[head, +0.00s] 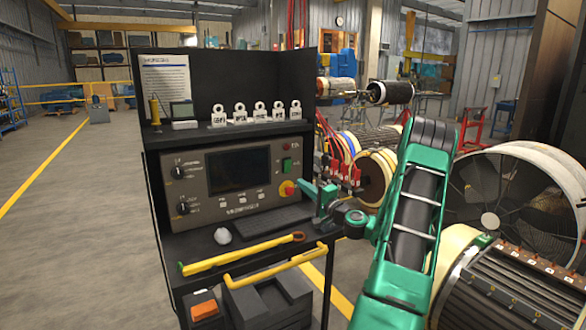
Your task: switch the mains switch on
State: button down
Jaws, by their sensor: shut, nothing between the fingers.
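The control panel (236,180) is a grey-brown face on a black console, with a dark screen in its middle. At its right side are a small red light or button (288,146), a green control (286,166) and a red knob on a yellow base (288,188). Two black rotary knobs (180,190) sit at its left. I cannot tell from the lettering which control is the mains switch. My green gripper (304,187) is shut and empty, just right of the red knob, seen side-on. Whether it touches the panel cannot be told.
Red clamps (345,174) and rotors (376,160) are close on the right. Open floor (80,230) lies left.

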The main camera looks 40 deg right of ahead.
jog(key=d, duration=0.1)
jog(key=s+d+m+h, duration=0.1)
jog(key=d+m+h, duration=0.1)
jog(key=shift+s+d+r, duration=0.2)
jog(key=shift+s, duration=0.2)
send_near(290, 160)
jog(key=x, duration=0.5)
jog(key=shift+f, duration=0.15)
jog(key=shift+w+d, duration=0.25)
jog(key=shift+w, duration=0.45)
